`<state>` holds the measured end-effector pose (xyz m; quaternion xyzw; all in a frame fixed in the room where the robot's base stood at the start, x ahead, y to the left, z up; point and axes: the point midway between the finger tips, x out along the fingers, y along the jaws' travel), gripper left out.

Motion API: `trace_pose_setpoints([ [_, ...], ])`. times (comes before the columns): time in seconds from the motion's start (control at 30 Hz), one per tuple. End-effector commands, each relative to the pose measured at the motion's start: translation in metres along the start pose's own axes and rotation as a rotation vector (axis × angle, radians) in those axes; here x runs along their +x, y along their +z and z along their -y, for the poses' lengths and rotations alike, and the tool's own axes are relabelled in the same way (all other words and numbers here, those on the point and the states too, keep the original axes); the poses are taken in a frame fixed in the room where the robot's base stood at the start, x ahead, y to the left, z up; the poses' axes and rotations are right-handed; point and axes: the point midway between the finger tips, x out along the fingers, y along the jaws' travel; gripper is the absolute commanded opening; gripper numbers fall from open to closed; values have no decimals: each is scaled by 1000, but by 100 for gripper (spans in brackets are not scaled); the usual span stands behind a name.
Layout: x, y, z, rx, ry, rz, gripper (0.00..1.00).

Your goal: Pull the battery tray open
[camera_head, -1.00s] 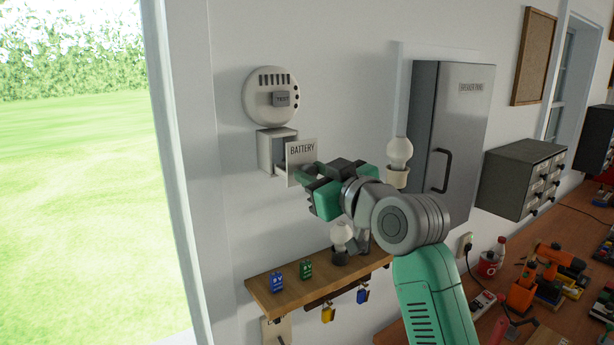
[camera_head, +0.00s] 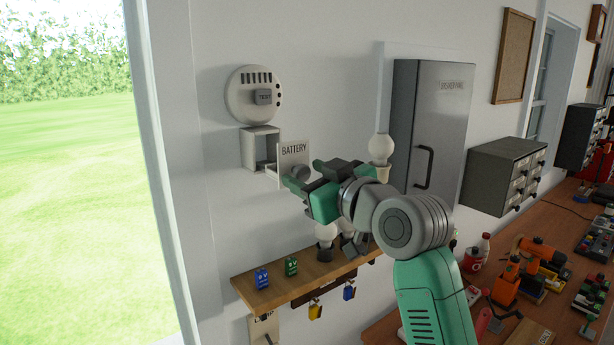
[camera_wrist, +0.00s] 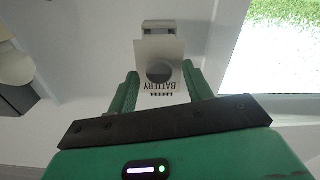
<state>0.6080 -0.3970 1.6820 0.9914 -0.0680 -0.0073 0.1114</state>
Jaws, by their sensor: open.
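The battery tray has a pale front plate (camera_head: 291,152) marked BATTERY, with a round grey knob (camera_head: 299,172). The plate stands out to the right of its box-like housing (camera_head: 247,150), below the round white detector (camera_head: 239,98). A gap shows between plate and housing, so the tray is out. My gripper (camera_head: 302,173) is open, with one green finger on each side of the knob. In the wrist view the knob (camera_wrist: 160,71) shows between the spread fingers (camera_wrist: 160,78), with the plate (camera_wrist: 174,50) behind it. Contact with the knob is not visible.
A wooden shelf (camera_head: 275,286) with small blue and green items is below my gripper. A white bulb (camera_head: 380,150) and a grey breaker panel (camera_head: 425,100) are to the right. A workbench (camera_head: 570,225) with tools fills the lower right.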

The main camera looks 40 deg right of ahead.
Motion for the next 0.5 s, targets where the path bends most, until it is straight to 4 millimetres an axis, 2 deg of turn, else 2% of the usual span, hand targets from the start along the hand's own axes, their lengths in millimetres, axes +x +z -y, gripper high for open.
trace_pose_setpoints([
  [0.1,-25,5,0,-1,3,-2,50],
  [0.3,-60,3,0,0,2,-1,50],
  [0.5,-70,1,0,0,0,0,50],
])
